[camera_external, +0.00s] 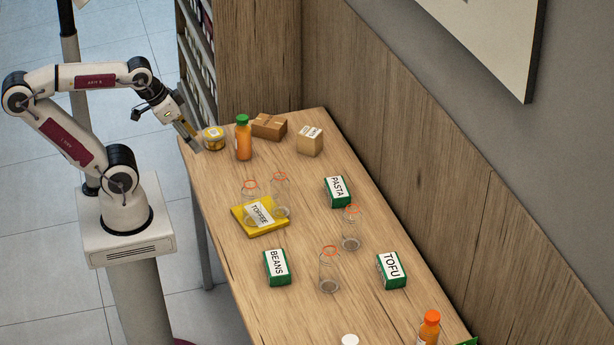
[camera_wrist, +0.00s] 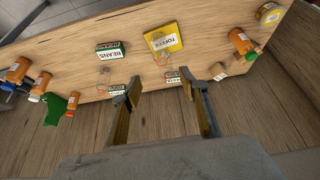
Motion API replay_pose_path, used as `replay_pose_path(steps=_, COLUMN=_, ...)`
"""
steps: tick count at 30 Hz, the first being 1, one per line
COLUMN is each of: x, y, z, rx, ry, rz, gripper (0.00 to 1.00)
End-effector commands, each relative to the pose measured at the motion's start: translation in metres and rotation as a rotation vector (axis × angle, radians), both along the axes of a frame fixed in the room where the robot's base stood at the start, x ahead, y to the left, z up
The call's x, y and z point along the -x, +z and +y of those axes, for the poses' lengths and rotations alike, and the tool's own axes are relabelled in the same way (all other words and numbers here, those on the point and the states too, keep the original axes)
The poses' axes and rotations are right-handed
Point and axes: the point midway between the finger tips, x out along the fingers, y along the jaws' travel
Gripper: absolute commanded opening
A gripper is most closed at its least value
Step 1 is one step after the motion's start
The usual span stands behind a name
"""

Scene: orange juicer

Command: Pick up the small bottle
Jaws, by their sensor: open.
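An orange bottle with a green cap (camera_external: 243,142) stands upright near the far end of the table, just right of my gripper (camera_external: 188,132). Another orange bottle with an orange cap (camera_external: 428,329) stands at the near end, partly cut off by the frame. In the wrist view, several orange bottles (camera_wrist: 18,70) show at the left and one orange bottle (camera_wrist: 240,42) at the right. I cannot tell for sure which is the small bottle. My gripper, also in the wrist view (camera_wrist: 170,84), is open and empty, with its fingers wide apart.
A yellow tin (camera_external: 213,138) and brown boxes (camera_external: 268,126) stand near the green-capped bottle. Clear jars with orange rims (camera_external: 329,271), a yellow TOFFEE pack (camera_external: 270,229) and green packs (camera_external: 277,268) occupy the middle. A wooden wall (camera_external: 400,150) borders the right side.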

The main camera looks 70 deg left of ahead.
Motion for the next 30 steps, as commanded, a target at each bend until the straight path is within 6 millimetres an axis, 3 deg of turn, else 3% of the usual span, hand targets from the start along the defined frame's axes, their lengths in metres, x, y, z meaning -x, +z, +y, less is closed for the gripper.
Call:
replay_pose_path(steps=11, x=-0.001, y=0.0, z=0.001, rx=-0.002, ry=0.001, rz=-0.001, gripper=0.43)
replay_pose_path(steps=17, x=-0.015, y=0.002, z=0.01, rx=-0.031, ry=0.01, rz=-0.018, gripper=0.43)
replay_pose_path(steps=23, x=-0.05, y=0.008, z=0.035, rx=-0.108, ry=0.023, rz=-0.065, gripper=0.43)
replay_pose_path(steps=30, x=-0.106, y=0.016, z=0.071, rx=-0.227, ry=0.013, rz=-0.14, gripper=0.43)
